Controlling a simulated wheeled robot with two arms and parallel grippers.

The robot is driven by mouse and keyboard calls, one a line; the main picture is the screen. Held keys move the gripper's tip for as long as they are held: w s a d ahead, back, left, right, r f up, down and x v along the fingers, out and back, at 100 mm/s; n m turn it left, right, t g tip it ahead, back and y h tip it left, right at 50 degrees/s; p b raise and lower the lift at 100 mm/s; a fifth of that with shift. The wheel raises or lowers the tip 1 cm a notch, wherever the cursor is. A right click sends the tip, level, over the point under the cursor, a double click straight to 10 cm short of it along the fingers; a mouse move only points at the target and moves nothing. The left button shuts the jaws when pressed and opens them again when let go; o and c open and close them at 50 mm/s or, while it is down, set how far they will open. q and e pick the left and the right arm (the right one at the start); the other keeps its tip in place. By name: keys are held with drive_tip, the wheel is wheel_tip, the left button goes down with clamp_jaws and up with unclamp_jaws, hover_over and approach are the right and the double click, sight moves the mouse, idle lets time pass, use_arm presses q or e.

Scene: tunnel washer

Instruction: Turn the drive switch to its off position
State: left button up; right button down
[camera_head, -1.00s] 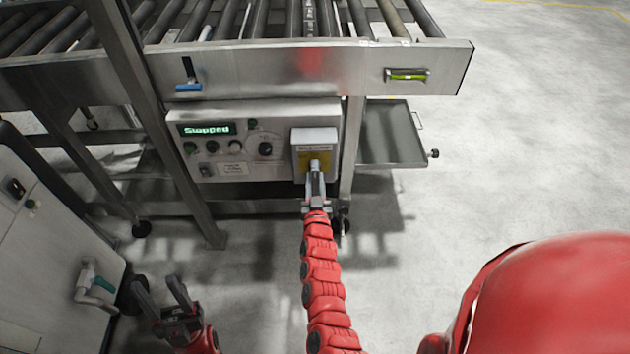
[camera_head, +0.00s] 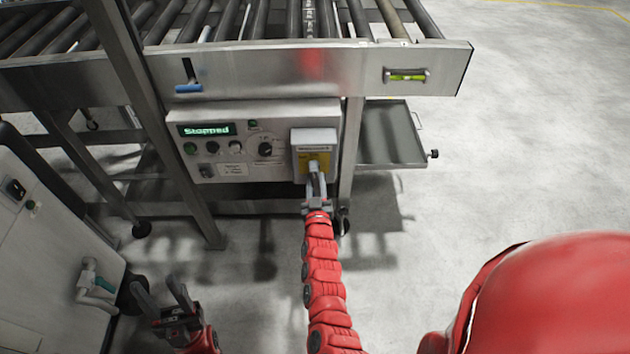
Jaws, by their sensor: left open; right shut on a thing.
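The drive switch is on a grey box with a yellow plate (camera_head: 326,161) at the right end of the control panel (camera_head: 220,159). My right gripper (camera_head: 315,178) is at the box front, shut on the switch handle (camera_head: 314,166). The fingers cover part of the handle, and its exact angle is too small to tell. The panel display (camera_head: 207,130) reads "Stopped". My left gripper (camera_head: 160,297) is open and empty at the lower left, well away from the panel.
The roller conveyor (camera_head: 290,70) runs above the panel, with a steel leg (camera_head: 160,130) at its left. A grey tray (camera_head: 390,135) sticks out at the right. The floor at right is clear.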

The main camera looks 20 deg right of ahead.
drive_tip(key=shift+d+n, duration=0.2)
drive_tip(key=shift+n, duration=0.7)
drive_tip(key=shift+s+d+n+b, duration=0.15)
drive_tip(key=shift+n+b, duration=0.15)
drive_tip(key=shift+n, duration=0.6)
drive_tip(key=n+b, duration=0.1)
drive_tip(key=n, duration=0.2)
drive_tip(key=shift+d+r+n+b, duration=0.2)
drive_tip(key=shift+n+b, duration=0.1)
drive_tip(key=shift+b, duration=0.1)
drive_tip(key=n+b, duration=0.2)
drive_tip(key=n, duration=0.1)
drive_tip(key=n+b, duration=0.1)
drive_tip(key=shift+d+r+n, duration=0.2)
drive_tip(key=shift+r+n, duration=0.1)
drive_tip(key=shift+s+r+n+b, duration=0.1)
drive_tip(key=shift+r+n+b, duration=0.15)
drive_tip(key=shift+n+b, duration=0.55)
drive_tip(key=shift+r+n+b, duration=0.25)
drive_tip(key=shift+n+b, duration=0.1)
drive_tip(key=shift+n, duration=0.85)
drive_tip(key=shift+r, duration=0.1)
drive_tip(key=c, duration=0.6)
unclamp_jaws()
drive_tip(key=shift+c, duration=0.2)
